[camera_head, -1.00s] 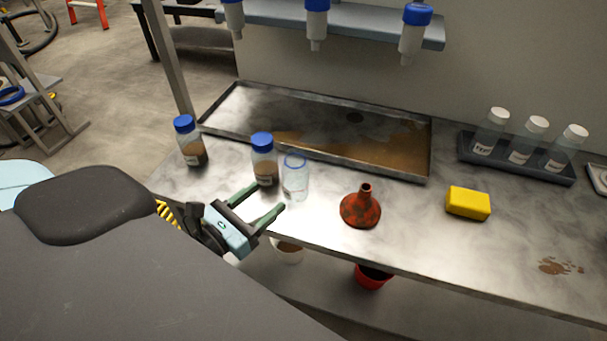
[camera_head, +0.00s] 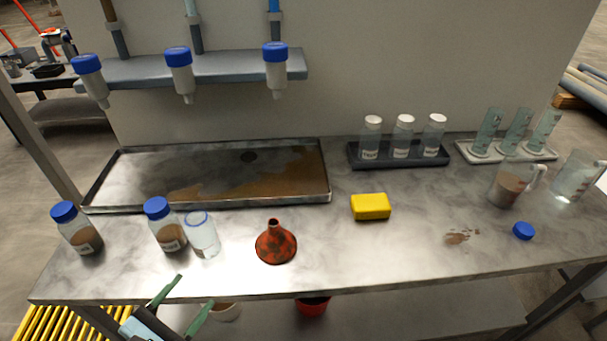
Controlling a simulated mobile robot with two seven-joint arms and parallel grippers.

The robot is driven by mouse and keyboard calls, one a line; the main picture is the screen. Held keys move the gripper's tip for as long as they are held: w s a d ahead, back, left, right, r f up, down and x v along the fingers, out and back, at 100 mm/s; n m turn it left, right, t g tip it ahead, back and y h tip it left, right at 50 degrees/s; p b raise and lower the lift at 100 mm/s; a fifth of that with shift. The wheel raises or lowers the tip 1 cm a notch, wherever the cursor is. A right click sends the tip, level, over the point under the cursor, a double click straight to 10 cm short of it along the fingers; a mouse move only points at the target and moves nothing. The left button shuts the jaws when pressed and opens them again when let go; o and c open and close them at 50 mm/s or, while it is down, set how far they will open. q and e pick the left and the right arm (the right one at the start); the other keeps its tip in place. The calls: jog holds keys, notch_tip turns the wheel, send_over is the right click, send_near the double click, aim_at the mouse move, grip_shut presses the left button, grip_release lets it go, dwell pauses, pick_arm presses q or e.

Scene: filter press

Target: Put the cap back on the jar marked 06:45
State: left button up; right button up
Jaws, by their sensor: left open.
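A loose blue cap (camera_head: 523,231) lies on the steel bench at the right. An uncapped clear jar (camera_head: 204,238) with a blue rim stands at the left of the bench and looks empty. Beside it stands a blue-capped jar (camera_head: 168,233) with brown contents. Another blue-capped jar (camera_head: 80,233) with brown contents stands farther left. Their labels are too small to read, so I cannot tell which is marked 06:45. My left gripper (camera_head: 196,290) is open and empty at the bench's front edge, in front of the uncapped jar. My right gripper is out of view.
A red funnel (camera_head: 276,245), a yellow sponge (camera_head: 371,207) and a brown spill (camera_head: 461,236) lie between jars and cap. A tray (camera_head: 325,172), a vial rack (camera_head: 352,160), cylinders (camera_head: 518,130) and two beakers (camera_head: 508,183) stand behind. Bottles hang from a shelf (camera_head: 228,66).

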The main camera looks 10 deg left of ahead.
pick_arm(q)
jog(key=s+d+f+m+g+y, duration=0.1)
jog(key=s+d+f+m+g, duration=0.2)
jog(key=s+f+m, duration=0.7)
jog(key=s+d+f+m+g+y, duration=0.1)
jog(key=s+d+f+m+g, duration=0.2)
jog(key=m, duration=1.5)
jog(key=s+f+g, duration=0.3)
jog(key=s+f, duration=0.4)
jog(key=f, duration=0.2)
jog(key=shift+s+f, duration=0.25)
jog(key=shift+s, duration=0.15)
jog(key=shift+d, duration=0.1)
jog(key=shift+c, duration=0.5)
